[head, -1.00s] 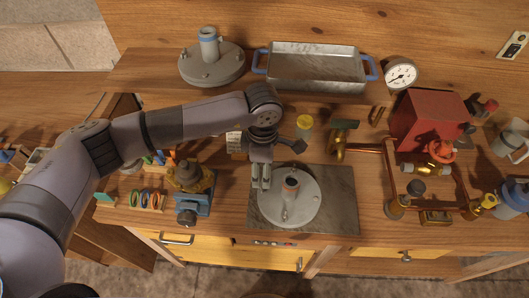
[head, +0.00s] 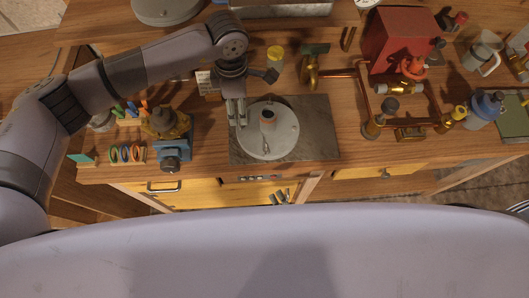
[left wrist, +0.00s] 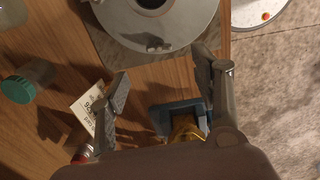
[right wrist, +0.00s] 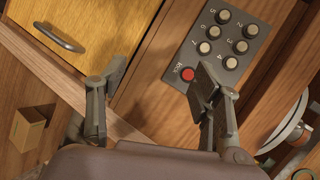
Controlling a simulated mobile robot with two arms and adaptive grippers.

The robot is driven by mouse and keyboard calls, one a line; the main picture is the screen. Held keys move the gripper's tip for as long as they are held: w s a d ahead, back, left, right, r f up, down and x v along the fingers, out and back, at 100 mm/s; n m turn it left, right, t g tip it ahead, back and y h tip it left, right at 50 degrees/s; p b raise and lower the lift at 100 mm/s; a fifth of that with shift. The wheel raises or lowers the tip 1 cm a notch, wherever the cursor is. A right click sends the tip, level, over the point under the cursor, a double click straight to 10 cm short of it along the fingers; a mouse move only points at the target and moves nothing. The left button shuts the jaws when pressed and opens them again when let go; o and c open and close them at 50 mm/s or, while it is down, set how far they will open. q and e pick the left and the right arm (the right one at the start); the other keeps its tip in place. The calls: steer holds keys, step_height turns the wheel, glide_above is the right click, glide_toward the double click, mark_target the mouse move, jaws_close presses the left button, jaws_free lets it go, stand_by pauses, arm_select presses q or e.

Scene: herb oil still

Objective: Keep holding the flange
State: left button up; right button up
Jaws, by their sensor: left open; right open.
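A grey round flange (head: 283,143) with a short upright neck lies on a dark slab on the bench. Part of it shows at the top of the left wrist view (left wrist: 190,22). My left gripper (head: 237,120) points down beside the flange's left edge in the head view. My right gripper (right wrist: 155,88) is open and empty, close to the keypad (right wrist: 228,38) on the bench front. In the head view, its fingertips (head: 279,196) show just below the bench edge.
The slab (head: 320,128) has bare room right of the flange. A blue-based brass device (head: 172,153) and colored rings (head: 126,154) stand left. Copper pipework (head: 366,100) and a red box (head: 400,40) stand right. Another grey flanged piece (head: 165,12) lies at the back.

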steer(key=w+a+r+m+t, duration=0.1)
steer(key=a+r+m+t, duration=0.15)
steer(key=r+m, duration=0.4)
steer(key=w+a+r+m+t, duration=0.1)
steer(key=w+r+m+t, duration=0.2)
steer(key=r, duration=0.6)
steer(key=m+h, duration=0.7)
steer(key=m, duration=0.9)
glide_toward(268, 122)
steer(key=w, duration=0.1)
steer(key=shift+t, duration=0.25)
steer(key=w, duration=0.3)
steer(key=w+d, duration=0.1)
steer(key=w, duration=0.7)
steer(key=shift+w+d+f, duration=0.1)
steer(key=shift+d, duration=0.25)
jaws_close()
